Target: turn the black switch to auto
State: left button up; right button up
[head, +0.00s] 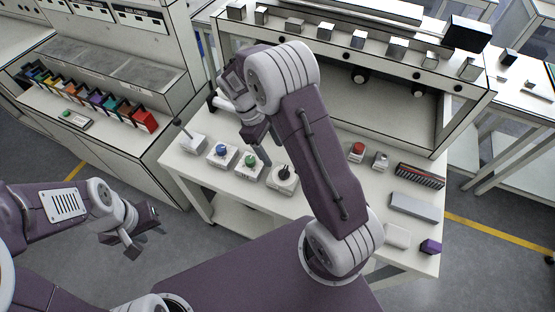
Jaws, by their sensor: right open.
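A black rotary switch (284,172) sits on a white box on the white workbench (230,190). It is at the right end of a row of small control boxes. Its markings and the direction of its knob are too small to read. My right gripper (259,133) is open above the bench, up and left of the switch in the picture, and apart from it. My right arm covers part of its fingers. My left gripper (143,243) is open and empty over the floor, left of the bench.
Left of the switch are a green button box (250,163), a blue button box (222,153) and a lever box (190,141). A red button (357,149), a terminal strip (420,176) and a purple block (431,247) are on the right. A shelf (345,62) holds several metal blocks.

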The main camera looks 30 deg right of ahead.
aim_at(284, 170)
jog(key=x, duration=0.8)
jog(key=shift+s+d, duration=0.2)
jog(key=shift+s+d+f, duration=0.15)
jog(key=shift+s+f, duration=0.05)
jog(key=shift+f, duration=0.2)
jog(key=shift+w, duration=0.1)
jog(key=c, duration=1.4)
